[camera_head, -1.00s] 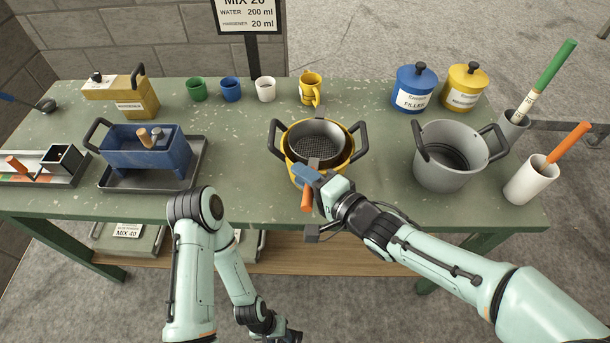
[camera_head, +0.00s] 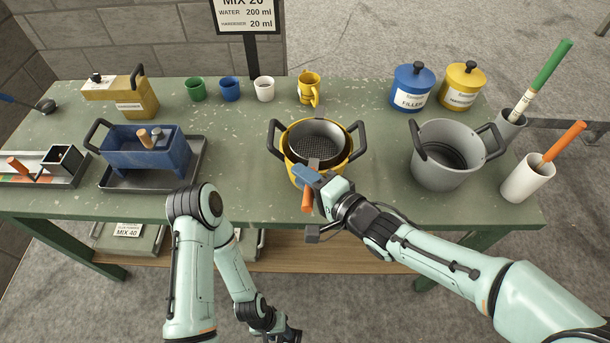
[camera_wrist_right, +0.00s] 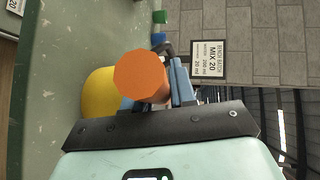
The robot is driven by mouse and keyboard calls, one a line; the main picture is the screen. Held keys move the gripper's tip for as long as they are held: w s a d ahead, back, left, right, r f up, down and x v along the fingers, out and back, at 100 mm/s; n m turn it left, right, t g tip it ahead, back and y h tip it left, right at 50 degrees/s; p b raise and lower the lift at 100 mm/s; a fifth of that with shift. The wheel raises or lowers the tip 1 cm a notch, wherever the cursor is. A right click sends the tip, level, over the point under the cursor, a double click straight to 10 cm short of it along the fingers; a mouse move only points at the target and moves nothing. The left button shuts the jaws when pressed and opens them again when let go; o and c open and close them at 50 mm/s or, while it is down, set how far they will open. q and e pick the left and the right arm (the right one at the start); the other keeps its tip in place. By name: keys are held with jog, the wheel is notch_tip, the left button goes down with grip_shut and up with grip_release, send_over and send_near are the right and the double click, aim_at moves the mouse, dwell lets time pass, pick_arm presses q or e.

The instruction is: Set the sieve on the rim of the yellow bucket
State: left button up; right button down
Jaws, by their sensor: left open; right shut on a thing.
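The sieve (camera_head: 316,143), a dark round mesh bowl with an orange handle (camera_head: 307,201), is over the mouth of the yellow bucket (camera_head: 297,172). The head view does not show clearly whether it touches the bucket's rim. My right gripper (camera_head: 307,177) is shut on the sieve at the bucket's near side. The orange handle end (camera_wrist_right: 141,77) fills the middle of the right wrist view, with the yellow bucket (camera_wrist_right: 98,93) partly hidden behind it. My left gripper (camera_head: 288,335) is open and low in front of the table, at the picture's bottom edge.
A grey pot (camera_head: 430,167) stands right of the bucket, with a white holder (camera_head: 528,180) beyond it. A blue box (camera_head: 140,158) on a tray is at left. Small cups and a yellow mug (camera_head: 308,92) stand behind. The green tabletop (camera_head: 235,155) is clear left of the bucket.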

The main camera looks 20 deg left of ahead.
pick_arm(q)
jog(key=shift+s+f+b, duration=0.1)
jog(key=shift+f+b, duration=0.2)
jog(key=shift+b, duration=0.05)
pick_arm(e)
jog(key=shift+f, duration=0.6)
jog(key=c, duration=0.8)
grip_release()
jog(key=shift+f, duration=0.1)
pick_arm(q)
jog(key=r+p, duration=0.1)
jog(key=w+r+p, duration=0.1)
jog(key=r+p, duration=0.1)
jog(key=shift+w+r, duration=0.25)
jog(key=shift+r, duration=0.15)
pick_arm(e)
jog(key=v, duration=1.3)
jog(key=shift+s+d, duration=0.1)
jog(key=shift+d, duration=0.05)
